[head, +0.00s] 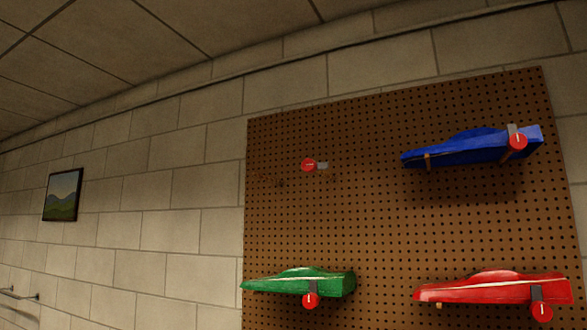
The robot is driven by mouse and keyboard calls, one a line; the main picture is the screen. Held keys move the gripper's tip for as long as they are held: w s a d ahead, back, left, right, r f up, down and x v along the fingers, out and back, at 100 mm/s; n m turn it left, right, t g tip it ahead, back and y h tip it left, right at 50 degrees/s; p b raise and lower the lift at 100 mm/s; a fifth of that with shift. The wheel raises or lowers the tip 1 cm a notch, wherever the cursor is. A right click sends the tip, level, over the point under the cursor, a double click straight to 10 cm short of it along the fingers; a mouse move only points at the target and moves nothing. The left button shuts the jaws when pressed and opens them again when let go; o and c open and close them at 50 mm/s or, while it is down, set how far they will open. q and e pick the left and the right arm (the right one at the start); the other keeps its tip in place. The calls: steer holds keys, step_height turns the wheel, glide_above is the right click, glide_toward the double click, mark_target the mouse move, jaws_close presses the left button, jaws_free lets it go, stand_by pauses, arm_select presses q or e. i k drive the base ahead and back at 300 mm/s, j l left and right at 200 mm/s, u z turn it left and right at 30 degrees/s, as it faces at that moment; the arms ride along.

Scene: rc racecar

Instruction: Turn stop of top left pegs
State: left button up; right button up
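The top left peg on the pegboard (380,235) has no car on it. Its red round stop (308,165) shows with a small grey tab (322,166) pointing right. A small dark spot (279,183) lies on the board just below and left of it; I cannot tell what it is. Neither of my grippers is in the head view.
A blue car (470,147) hangs at the top right, with a red stop (517,141) and its tab up. A green car (300,282) hangs lower left and a red car (490,290) lower right. A framed picture (63,194) hangs on the block wall at left.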

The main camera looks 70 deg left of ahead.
mark_target(308, 165)
steer(key=u, duration=2.1)
